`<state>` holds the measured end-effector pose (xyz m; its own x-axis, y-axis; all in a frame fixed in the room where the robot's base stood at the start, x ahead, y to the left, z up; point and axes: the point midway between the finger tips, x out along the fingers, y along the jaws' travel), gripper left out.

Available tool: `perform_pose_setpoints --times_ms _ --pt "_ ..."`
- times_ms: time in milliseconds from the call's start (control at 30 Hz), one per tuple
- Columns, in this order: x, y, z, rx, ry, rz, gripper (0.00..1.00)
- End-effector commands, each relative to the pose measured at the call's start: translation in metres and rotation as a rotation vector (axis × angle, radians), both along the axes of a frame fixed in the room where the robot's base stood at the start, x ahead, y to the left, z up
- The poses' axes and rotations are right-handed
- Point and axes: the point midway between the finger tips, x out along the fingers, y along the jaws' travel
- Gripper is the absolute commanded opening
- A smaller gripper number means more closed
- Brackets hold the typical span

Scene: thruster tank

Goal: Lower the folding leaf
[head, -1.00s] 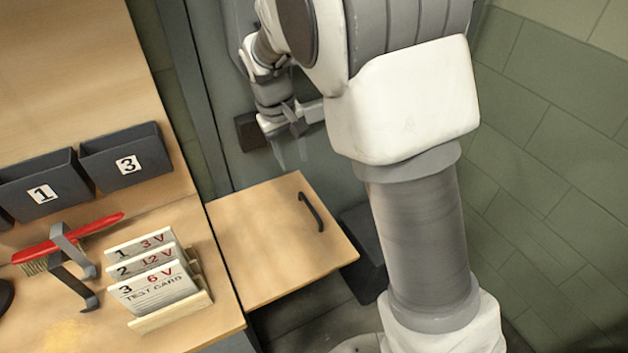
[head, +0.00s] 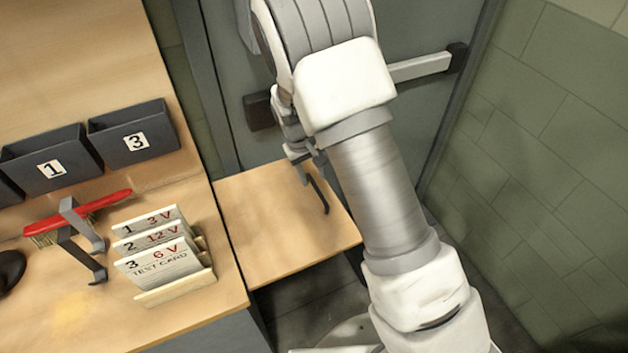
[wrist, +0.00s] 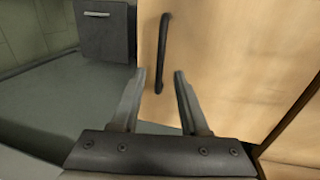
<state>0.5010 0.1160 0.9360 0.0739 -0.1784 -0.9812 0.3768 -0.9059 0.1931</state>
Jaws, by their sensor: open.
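The folding leaf (head: 270,235) is a light wood panel at the right end of the workbench, standing out level with the bench top in the head view. It fills the right of the wrist view (wrist: 235,70). Its dark bar handle (head: 318,192) is near the outer edge, and shows upright in the wrist view (wrist: 162,52). My gripper (head: 303,158) is over the leaf near the handle, partly hidden by my arm. In the wrist view my gripper (wrist: 160,75) is open and empty, with the handle's lower end just ahead between the fingertips.
The workbench (head: 100,310) holds a test card rack (head: 165,255), a red-handled brush (head: 80,215) and dark bins (head: 135,140). A grey door with a push bar (head: 420,66) stands behind. A dark box (wrist: 105,30) shows beyond the leaf. Floor lies open at left in the wrist view.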

Motion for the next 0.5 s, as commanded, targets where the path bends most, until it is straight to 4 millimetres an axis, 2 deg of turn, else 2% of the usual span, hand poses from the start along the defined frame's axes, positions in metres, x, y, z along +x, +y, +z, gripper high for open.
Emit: perform_pose_setpoints --times_ms 33,200,500 --pt "0.0 -0.002 -0.009 -0.002 0.004 0.0 0.45" --pt "0.002 -0.005 -0.027 0.0 0.001 0.0 0.45" --pt "0.003 -0.006 -0.033 0.001 0.0 -0.001 0.45"
